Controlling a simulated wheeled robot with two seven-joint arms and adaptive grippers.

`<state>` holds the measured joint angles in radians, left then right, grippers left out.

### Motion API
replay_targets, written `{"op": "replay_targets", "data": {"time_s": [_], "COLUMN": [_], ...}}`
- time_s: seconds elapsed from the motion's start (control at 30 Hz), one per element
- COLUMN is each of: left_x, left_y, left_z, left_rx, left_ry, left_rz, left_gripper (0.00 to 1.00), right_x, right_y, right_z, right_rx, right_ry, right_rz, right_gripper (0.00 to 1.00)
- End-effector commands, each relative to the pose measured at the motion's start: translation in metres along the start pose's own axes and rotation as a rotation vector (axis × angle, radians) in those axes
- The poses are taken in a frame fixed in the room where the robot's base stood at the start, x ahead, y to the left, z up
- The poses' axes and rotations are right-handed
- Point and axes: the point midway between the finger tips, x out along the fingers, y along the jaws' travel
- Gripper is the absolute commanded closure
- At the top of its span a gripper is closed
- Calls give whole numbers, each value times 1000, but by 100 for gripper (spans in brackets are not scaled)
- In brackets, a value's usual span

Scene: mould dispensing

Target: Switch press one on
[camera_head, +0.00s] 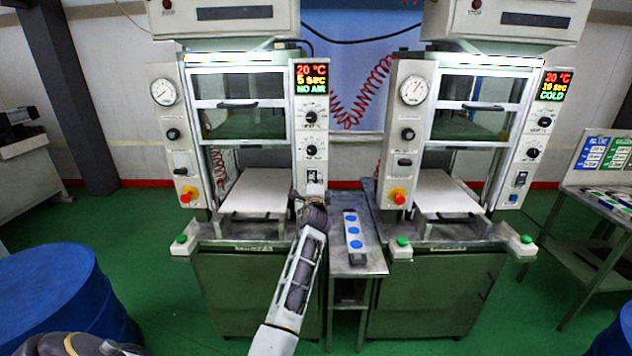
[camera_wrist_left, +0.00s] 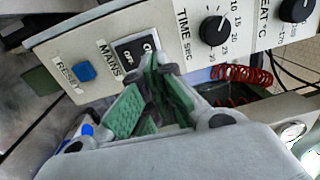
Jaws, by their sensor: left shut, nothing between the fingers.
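The left press (camera_head: 245,140) has a right-hand panel with a lit display (camera_head: 311,78) reading 20 °C, 5 sec, NO AIR. My left gripper (camera_head: 313,186) is at the lower part of this panel and partly hides it. In the left wrist view, the black MAINS rocker switch (camera_wrist_left: 137,48) with ON and OFF marks sits just beyond the fingertips of my left gripper (camera_wrist_left: 154,68). The fingers with green pads are shut and empty. Their tips overlap the switch's edge; I cannot tell whether they touch it. My right gripper is out of view.
A blue RESET button (camera_wrist_left: 84,71) and a black TIME knob (camera_wrist_left: 214,30) flank the switch. A second press (camera_head: 460,140) stands to the right. A narrow table (camera_head: 350,262) between the presses holds a strip with blue discs (camera_head: 352,235). A blue drum (camera_head: 65,295) stands left.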

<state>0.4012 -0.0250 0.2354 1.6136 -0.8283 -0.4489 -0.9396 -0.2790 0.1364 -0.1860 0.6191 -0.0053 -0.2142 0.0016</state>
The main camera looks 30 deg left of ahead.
Motion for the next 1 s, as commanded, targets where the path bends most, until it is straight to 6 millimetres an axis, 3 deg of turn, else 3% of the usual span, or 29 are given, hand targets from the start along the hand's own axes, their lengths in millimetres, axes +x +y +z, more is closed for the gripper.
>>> {"op": "replay_targets", "data": {"time_s": [1.0], "left_x": [-82], "left_y": [-17], "left_z": [0], "left_rx": [0], "left_ry": [0], "left_rz": [0], "left_gripper": [100], "right_x": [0], "right_y": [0], "right_z": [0], "right_rx": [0], "right_ry": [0], "right_rz": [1], "right_gripper": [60]}}
